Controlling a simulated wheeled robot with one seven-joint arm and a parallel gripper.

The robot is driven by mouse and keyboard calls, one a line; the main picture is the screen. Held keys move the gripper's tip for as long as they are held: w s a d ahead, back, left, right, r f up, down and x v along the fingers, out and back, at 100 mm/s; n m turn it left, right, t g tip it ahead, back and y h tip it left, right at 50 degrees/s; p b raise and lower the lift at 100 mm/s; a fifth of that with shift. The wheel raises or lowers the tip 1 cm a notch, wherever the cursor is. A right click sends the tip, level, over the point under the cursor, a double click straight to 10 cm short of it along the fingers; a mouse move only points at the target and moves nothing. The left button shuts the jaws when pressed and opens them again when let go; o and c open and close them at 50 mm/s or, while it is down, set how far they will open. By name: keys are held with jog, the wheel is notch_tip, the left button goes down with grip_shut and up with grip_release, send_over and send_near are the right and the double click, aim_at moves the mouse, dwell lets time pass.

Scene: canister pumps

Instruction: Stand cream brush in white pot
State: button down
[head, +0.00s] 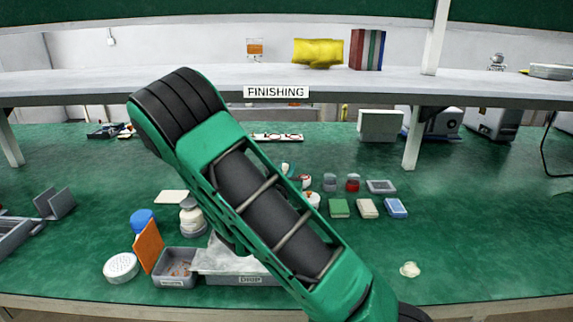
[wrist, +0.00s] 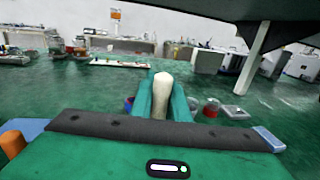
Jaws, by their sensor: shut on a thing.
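In the wrist view my gripper (wrist: 163,90) is shut on a cream rounded piece, which I take to be the cream brush (wrist: 160,96). It sticks up between the two green fingers; its lower part is hidden. In the head view my arm covers the middle of the bench and hides my gripper and the brush. I cannot tell the white pot for certain: a white rounded jar (head: 191,217) with a greyish top stands left of my arm, and small white-and-red containers show partly behind the arm.
A grey bin (head: 178,270) and a drip tray (head: 243,280) sit at the front, beside a white perforated disc (head: 121,267) and an orange board (head: 149,246). Green, cream and blue blocks (head: 396,208) lie right of my arm. A shelf (head: 350,84) overhangs the back. The right front is mostly clear.

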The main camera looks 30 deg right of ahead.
jog(key=shift+f, duration=2.6)
jog(key=c, duration=1.6)
grip_release()
